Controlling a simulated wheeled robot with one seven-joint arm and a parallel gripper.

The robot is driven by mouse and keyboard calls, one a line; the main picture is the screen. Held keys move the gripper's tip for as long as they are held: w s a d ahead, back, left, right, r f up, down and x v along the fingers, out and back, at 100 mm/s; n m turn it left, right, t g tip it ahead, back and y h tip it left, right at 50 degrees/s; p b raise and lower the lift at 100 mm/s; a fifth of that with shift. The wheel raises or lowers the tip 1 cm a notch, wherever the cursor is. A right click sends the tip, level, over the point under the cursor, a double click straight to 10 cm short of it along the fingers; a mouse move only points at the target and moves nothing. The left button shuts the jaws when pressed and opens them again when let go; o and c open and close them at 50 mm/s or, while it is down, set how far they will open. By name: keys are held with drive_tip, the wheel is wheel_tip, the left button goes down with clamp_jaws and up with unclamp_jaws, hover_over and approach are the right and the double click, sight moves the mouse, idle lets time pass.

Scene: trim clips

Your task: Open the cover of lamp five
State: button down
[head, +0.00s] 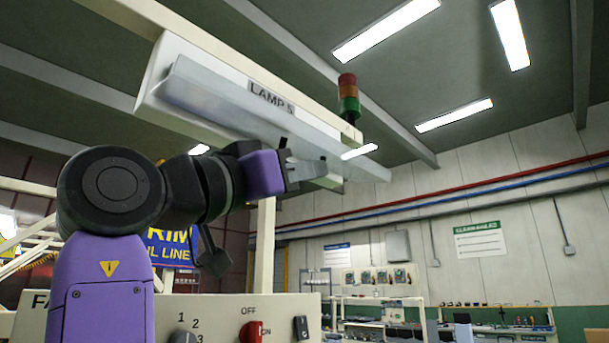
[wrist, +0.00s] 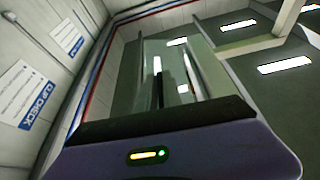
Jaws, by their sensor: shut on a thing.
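The lamp five housing (head: 205,68) is a long white box overhead in the head view, with a "LAMP 5" label (head: 271,97). Its cover (head: 225,100) is a long, clear, greyish panel along the front, slanted against the housing. I cannot tell how far it stands from the housing. My gripper (head: 318,168) reaches up from the left and is shut on the cover near its lower right part. In the wrist view the gripper fingers (wrist: 172,75) point away from the dark palm, and the gripped edge is hard to make out.
A red, orange and green signal light (head: 348,97) stands just beyond the housing's right end. A control panel (head: 285,318) with a red switch (head: 252,331) is below. White posts and beams carry the lamp. The air to the right is open, with benches far off.

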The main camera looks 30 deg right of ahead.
drive_tip(key=shift+s+r+n+t+y, duration=0.2)
drive_tip(key=shift+n+t, duration=0.3)
drive_tip(key=shift+n, duration=0.4)
drive_tip(key=shift+s+r+n+t+y, duration=0.15)
drive_tip(key=shift+r+n+t, duration=0.3)
drive_tip(key=shift+n, duration=0.45)
drive_tip(key=shift+s+r+n+t+y, duration=0.15)
drive_tip(key=shift+n+t+y, duration=0.1)
drive_tip(key=shift+n+t, duration=0.5)
drive_tip(key=shift+w, duration=0.1)
drive_tip(key=c, duration=1.5)
unclamp_jaws()
drive_tip(key=shift+c, duration=0.2)
drive_tip(key=b+v, duration=0.2)
drive_tip(key=v, duration=0.5)
drive_tip(key=shift+a+f+b, duration=0.15)
drive_tip(key=shift+a+b, duration=0.15)
drive_tip(key=shift+a, duration=0.15)
drive_tip(key=shift+w+a+v, duration=0.1)
drive_tip(key=shift+w+v, duration=0.05)
drive_tip(key=shift+v, duration=1.3)
drive_tip(key=shift+w+a+v, duration=0.1)
drive_tip(key=shift+w+v, duration=0.1)
drive_tip(key=shift+v, duration=1.3)
drive_tip(key=shift+w+a+v, duration=0.1)
drive_tip(key=shift+w+v, duration=0.05)
drive_tip(key=shift+v, duration=1.3)
